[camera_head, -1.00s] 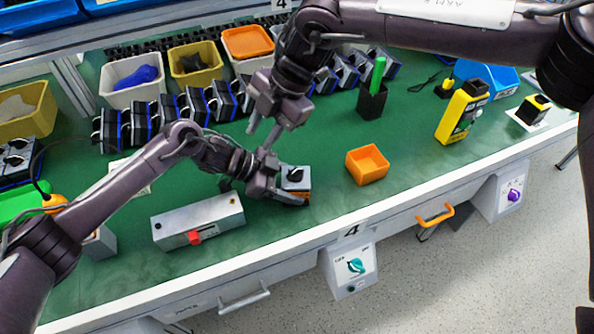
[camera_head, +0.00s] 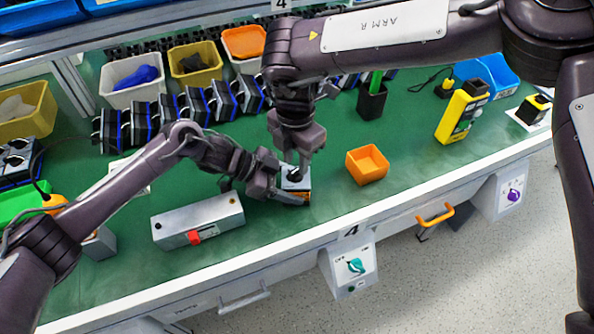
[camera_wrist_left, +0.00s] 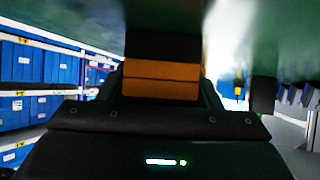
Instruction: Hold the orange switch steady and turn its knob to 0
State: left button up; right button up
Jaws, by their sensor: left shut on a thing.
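The orange switch (camera_head: 305,198) sits on the green bench near its front edge, with a grey top face and orange lower body. My left gripper (camera_head: 291,194) is shut on it from the left. In the left wrist view the switch's orange and black body (camera_wrist_left: 160,80) fills the space between the fingers. My right gripper (camera_head: 300,172) points down directly over the switch's top. Its fingertips are at the knob, which they mostly hide. I cannot tell whether the right fingers are closed on the knob, nor which mark the knob points to.
A grey box with a red switch (camera_head: 200,222) lies to the left. An empty orange bin (camera_head: 367,165) stands close on the right. Several dark switches (camera_head: 180,112) line the back. A yellow bottle-like device (camera_head: 461,112) stands farther right.

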aim_at(295, 174)
jog(key=shift+f, duration=1.15)
grip_shut()
